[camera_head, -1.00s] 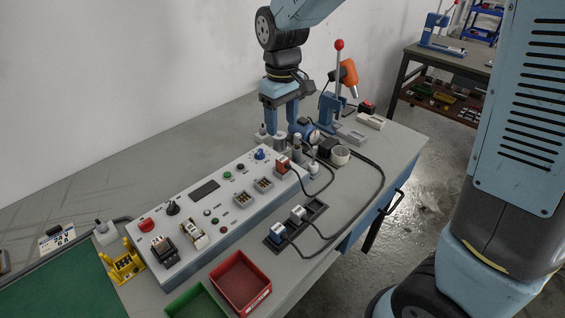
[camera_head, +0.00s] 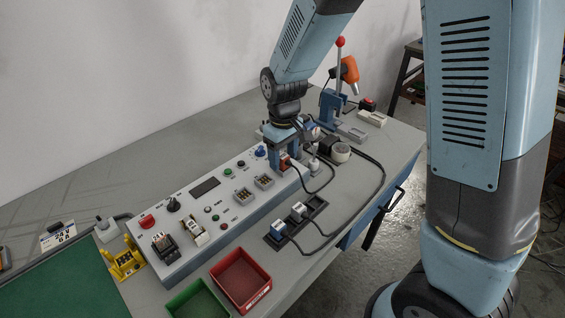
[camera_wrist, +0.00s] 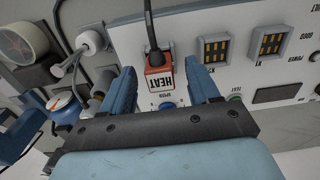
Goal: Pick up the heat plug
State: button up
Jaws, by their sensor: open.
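The heat plug (camera_wrist: 158,80) is a red block with a white HEAT label and a black cable, seated at the end of the grey control panel (camera_head: 215,210). In the head view the plug (camera_head: 284,161) is partly hidden by my gripper (camera_head: 285,157). In the wrist view my gripper (camera_wrist: 160,75) is open, with one blue finger on each side of the plug. Gaps show between the plug and both fingers, wider on the right. The plug's lower part is hidden from view.
Two square pin sockets (camera_head: 264,181) (camera_head: 240,199) are beside the plug on the panel. Two other cabled plugs, white (camera_head: 298,211) and blue (camera_head: 278,229), sit in a dark tray.

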jog(key=shift+f, duration=0.7)
jog(key=c, duration=1.1)
